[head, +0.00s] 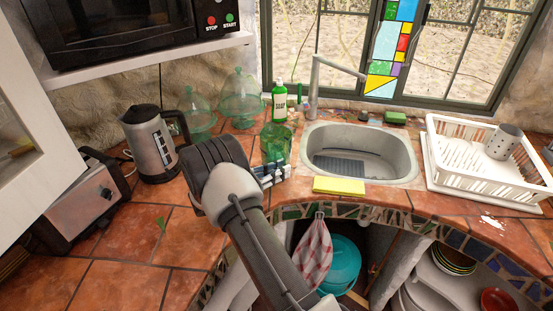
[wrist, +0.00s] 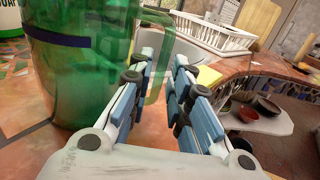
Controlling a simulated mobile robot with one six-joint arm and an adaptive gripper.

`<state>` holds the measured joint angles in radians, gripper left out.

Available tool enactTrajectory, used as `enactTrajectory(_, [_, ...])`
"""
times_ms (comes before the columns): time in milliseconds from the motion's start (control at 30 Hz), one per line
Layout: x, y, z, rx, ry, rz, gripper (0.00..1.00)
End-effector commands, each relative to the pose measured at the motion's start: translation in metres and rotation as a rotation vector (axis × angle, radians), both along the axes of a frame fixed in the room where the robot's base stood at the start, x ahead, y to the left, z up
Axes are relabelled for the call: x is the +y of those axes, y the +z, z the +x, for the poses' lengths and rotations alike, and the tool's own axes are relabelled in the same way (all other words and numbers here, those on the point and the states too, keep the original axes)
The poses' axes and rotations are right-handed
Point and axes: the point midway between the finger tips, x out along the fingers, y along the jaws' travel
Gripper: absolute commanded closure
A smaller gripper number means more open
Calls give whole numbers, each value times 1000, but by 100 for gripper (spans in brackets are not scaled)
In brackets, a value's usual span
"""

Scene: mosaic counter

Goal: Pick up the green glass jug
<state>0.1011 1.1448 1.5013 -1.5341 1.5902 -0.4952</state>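The green glass jug (head: 276,143) stands upright on the tiled counter, left of the sink. In the wrist view its see-through body (wrist: 80,75) with a dark blue band fills the left side, and its handle (wrist: 166,55) shows in the gap between my fingertips. My gripper (head: 272,173) is at the jug's right front side, low over the counter. In the wrist view the two blue-padded fingers (wrist: 161,68) stand apart, so it is open. I cannot tell whether a finger touches the jug.
A yellow sponge (head: 339,185) lies at the sink's (head: 398,150) front edge. A green soap bottle (head: 279,102) stands behind the jug. Glass domes (head: 241,98) and a kettle (head: 150,145) stand left. A white dish rack (head: 450,160) is at the right.

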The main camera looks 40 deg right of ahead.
Motion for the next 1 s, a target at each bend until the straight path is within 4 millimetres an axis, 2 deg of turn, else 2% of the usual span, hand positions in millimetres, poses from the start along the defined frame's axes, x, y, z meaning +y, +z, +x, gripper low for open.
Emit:
enactTrajectory(100, [-18,-2,-3,-1,-3,0,82])
enactTrajectory(167, [-21,-1,-3,0,0,0,82])
enactTrajectory(367, [-21,0,-3,0,1,0,82])
enactTrajectory(633, [-21,0,-3,0,0,0,100])
enactTrajectory(1000, [-21,0,-3,0,0,0,100])
